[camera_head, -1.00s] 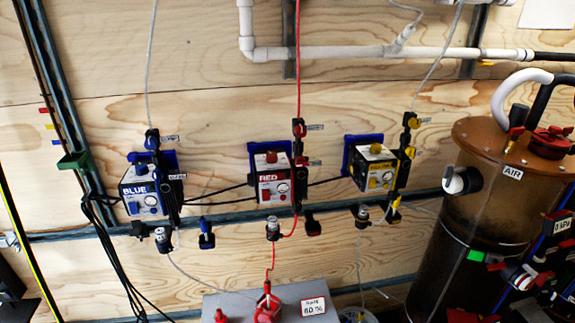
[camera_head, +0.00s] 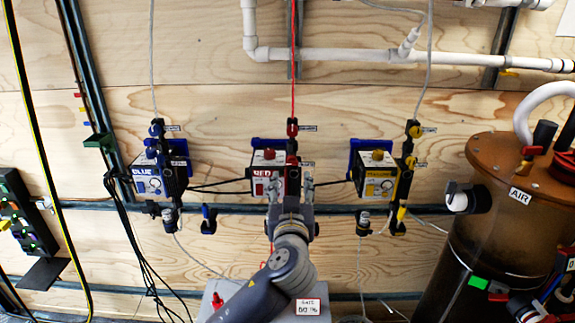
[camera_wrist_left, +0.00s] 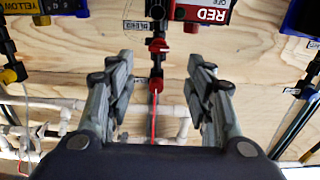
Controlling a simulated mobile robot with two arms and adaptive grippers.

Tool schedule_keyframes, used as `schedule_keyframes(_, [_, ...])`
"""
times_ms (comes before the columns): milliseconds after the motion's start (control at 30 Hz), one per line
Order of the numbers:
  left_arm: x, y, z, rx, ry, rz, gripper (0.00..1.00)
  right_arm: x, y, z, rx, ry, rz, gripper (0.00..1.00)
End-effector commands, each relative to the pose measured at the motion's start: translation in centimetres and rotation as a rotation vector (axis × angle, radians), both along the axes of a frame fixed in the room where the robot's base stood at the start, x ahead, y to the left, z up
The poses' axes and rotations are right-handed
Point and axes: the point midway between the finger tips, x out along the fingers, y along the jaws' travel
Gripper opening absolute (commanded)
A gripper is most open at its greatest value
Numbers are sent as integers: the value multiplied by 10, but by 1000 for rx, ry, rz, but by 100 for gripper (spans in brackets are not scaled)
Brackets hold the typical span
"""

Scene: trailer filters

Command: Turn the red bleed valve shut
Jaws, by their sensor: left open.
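The red unit (camera_head: 268,160) is a box marked RED on the plywood wall, with a black valve column along its right side; its edge (camera_wrist_left: 205,14) also shows in the wrist view. In the wrist view a red valve handle (camera_wrist_left: 158,46) sits on the column near a small label that seems to read BLEED. Another red handle (camera_wrist_left: 157,83) sits lower in that picture; in the head view it is the column's top handle (camera_head: 292,129). My left gripper (camera_head: 290,183) is open and empty, its fingers (camera_wrist_left: 160,65) apart on either side of the column. My right gripper is out of view.
A blue unit (camera_head: 150,182) stands to the left and a yellow unit (camera_head: 376,182) to the right. White pipes (camera_head: 335,54) run above. A brown AIR tank (camera_head: 490,235) stands at the right. Black cables hang at the left.

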Motion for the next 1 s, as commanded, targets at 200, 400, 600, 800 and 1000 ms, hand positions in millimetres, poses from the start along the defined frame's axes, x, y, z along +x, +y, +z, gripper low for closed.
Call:
schedule_keyframes(200, [35, 1, 4, 5, 0, 1, 48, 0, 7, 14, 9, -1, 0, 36])
schedule_keyframes(400, [64, 1, 3, 4, 1, 2, 48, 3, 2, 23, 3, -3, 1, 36])
schedule_keyframes(600, [84, 0, 1, 3, 2, -1, 48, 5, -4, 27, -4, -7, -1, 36])
schedule_keyframes(800, [92, 1, 0, 2, 3, 0, 48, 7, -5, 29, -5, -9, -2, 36])
schedule_keyframes(1000, [93, 0, -1, 1, 2, -1, 48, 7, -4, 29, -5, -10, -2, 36])
